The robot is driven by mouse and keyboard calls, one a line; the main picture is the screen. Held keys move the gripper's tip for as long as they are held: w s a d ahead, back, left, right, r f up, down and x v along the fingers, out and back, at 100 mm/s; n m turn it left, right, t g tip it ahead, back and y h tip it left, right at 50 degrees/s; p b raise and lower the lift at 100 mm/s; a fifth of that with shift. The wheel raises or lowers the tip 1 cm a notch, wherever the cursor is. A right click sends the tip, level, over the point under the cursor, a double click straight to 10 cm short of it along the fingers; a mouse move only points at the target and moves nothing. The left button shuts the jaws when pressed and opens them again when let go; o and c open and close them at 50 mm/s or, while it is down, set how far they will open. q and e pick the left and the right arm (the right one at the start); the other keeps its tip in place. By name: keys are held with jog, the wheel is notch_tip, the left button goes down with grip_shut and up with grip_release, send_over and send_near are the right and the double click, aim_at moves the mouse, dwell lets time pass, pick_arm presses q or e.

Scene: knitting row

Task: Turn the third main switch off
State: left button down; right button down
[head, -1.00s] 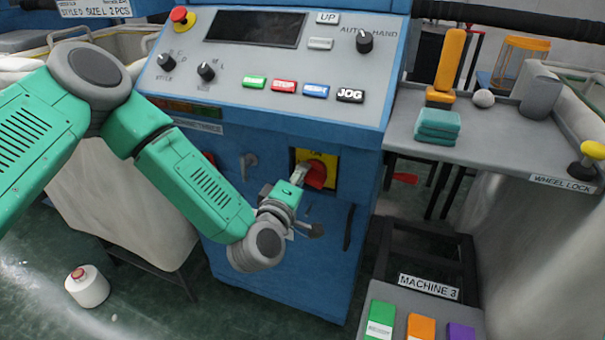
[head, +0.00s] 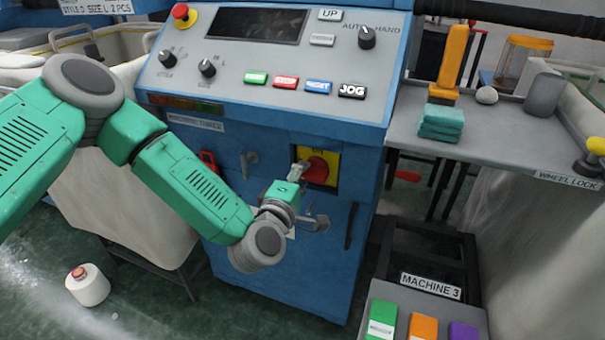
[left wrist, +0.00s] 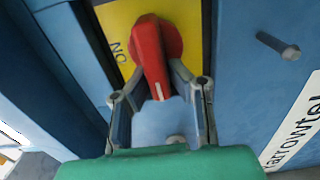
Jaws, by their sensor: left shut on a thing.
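The main switch is a red rotary knob (head: 316,170) on a yellow plate (head: 333,163) on the front of the blue machine cabinet. In the left wrist view the red knob (left wrist: 150,55) shows close up, its handle pointing down and slightly right, with the letters "NO" on the yellow plate (left wrist: 118,20) at its left. My left gripper (head: 299,172) is at the switch; in the left wrist view its two fingers (left wrist: 155,88) are on either side of the knob's handle, closed on it. My right gripper is out of view.
The sloped control panel (head: 260,60) overhangs the switch, with buttons and an emergency stop (head: 184,14). A dark handle (head: 350,226) is right of the switch. A grey side table (head: 500,145) stands right.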

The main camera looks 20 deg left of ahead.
pick_arm(q)
jog(key=shift+s+f, duration=0.15)
jog(key=shift+f, duration=0.25)
jog(key=c, duration=1.5)
grip_release()
jog(key=shift+r, duration=0.1)
jog(key=shift+r, duration=0.1)
jog(key=s, duration=1.1)
jog(key=shift+s+a, duration=0.2)
jog(key=shift+s, duration=0.15)
